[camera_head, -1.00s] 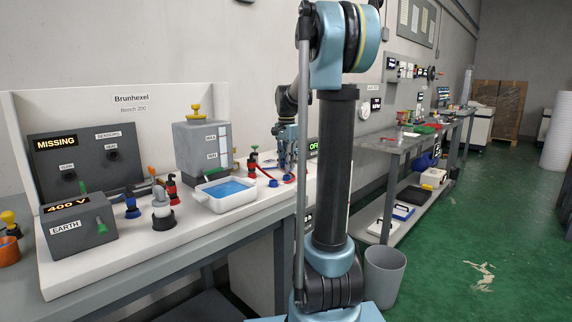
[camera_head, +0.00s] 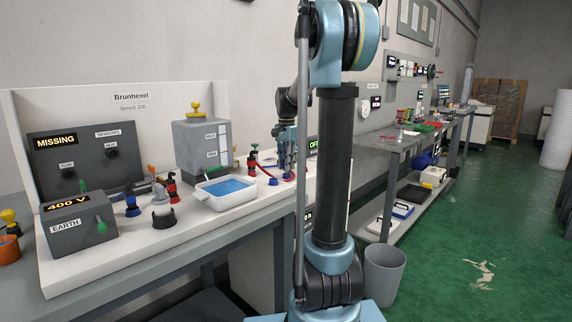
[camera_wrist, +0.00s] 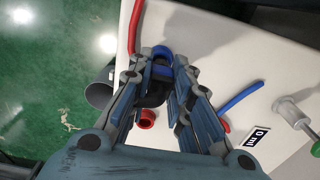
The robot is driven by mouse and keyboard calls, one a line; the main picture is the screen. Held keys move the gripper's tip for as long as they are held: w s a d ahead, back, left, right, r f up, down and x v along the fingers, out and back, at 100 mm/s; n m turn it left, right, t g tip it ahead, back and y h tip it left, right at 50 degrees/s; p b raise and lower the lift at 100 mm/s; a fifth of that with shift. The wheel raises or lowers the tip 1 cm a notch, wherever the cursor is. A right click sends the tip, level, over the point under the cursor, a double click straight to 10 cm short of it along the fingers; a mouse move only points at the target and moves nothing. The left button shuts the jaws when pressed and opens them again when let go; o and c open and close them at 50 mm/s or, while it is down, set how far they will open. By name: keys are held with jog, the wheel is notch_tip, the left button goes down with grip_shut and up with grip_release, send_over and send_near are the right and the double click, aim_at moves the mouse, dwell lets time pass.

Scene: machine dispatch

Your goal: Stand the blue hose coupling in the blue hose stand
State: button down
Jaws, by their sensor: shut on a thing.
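My gripper (camera_wrist: 162,75) is shut on a dark piece, taken as the blue hose coupling (camera_wrist: 155,92), low over the white bench top; the fingers hide most of it. A blue ring (camera_wrist: 163,52) shows between the fingertips; I cannot tell whether it is the coupling's collar or the blue hose stand's rim. A blue hose (camera_wrist: 240,98) lies to the right of the fingers. In the head view my gripper (camera_head: 287,168) is down at the bench, partly behind my arm, with a small blue round piece (camera_head: 273,182) at its left.
A red ring (camera_wrist: 147,118) and a red hose (camera_wrist: 135,25) lie close to the fingers. A red coupling (camera_head: 253,160) stands on the bench, left of my gripper. A white tray with blue liquid (camera_head: 226,195) and a grey tank (camera_head: 202,145) stand further left.

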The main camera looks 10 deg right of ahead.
jog(key=shift+f, duration=0.5)
jog(key=c, duration=1.4)
grip_release()
jog(key=shift+o, duration=0.3)
jog(key=o, duration=0.4)
jog(key=shift+c, duration=0.2)
jog(key=shift+r, duration=0.1)
jog(key=shift+r, duration=2.9)
jog(key=shift+s, duration=0.1)
